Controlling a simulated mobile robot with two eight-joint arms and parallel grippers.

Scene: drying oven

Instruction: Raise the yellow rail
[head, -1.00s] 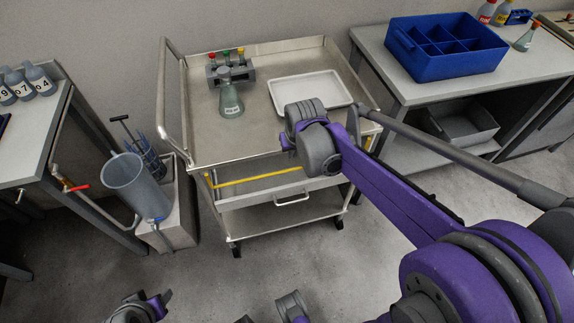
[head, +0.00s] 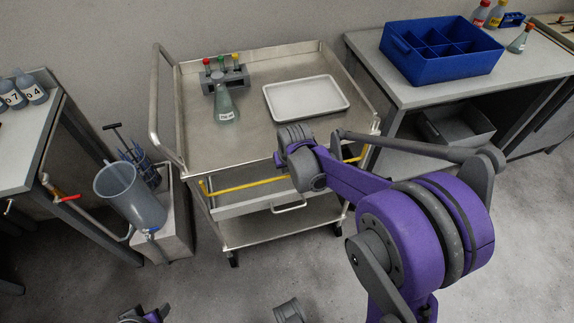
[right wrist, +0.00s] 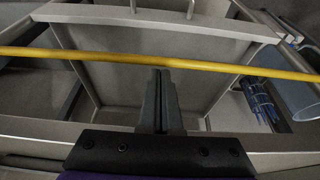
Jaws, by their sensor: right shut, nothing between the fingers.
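The yellow rail (head: 240,186) runs across the front of the steel cart (head: 200,155), just below the top tray and above a drawer (head: 285,204). My right wrist hides part of it in the head view. In the right wrist view the rail (right wrist: 90,54) crosses the whole picture. My right gripper (right wrist: 163,72) is shut and empty, its fingertips close to the middle of the rail. I cannot tell whether they touch it. In the head view its fingers are hidden behind my wrist. My left gripper is not clearly seen.
On the cart's top are a flask (head: 227,106), a grey rack (head: 238,78) with coloured caps, and a white tray (head: 268,107). A blue bin (head: 425,70) stands on the right bench. A jug (head: 140,200) stands left of the cart. The floor before the cart is open.

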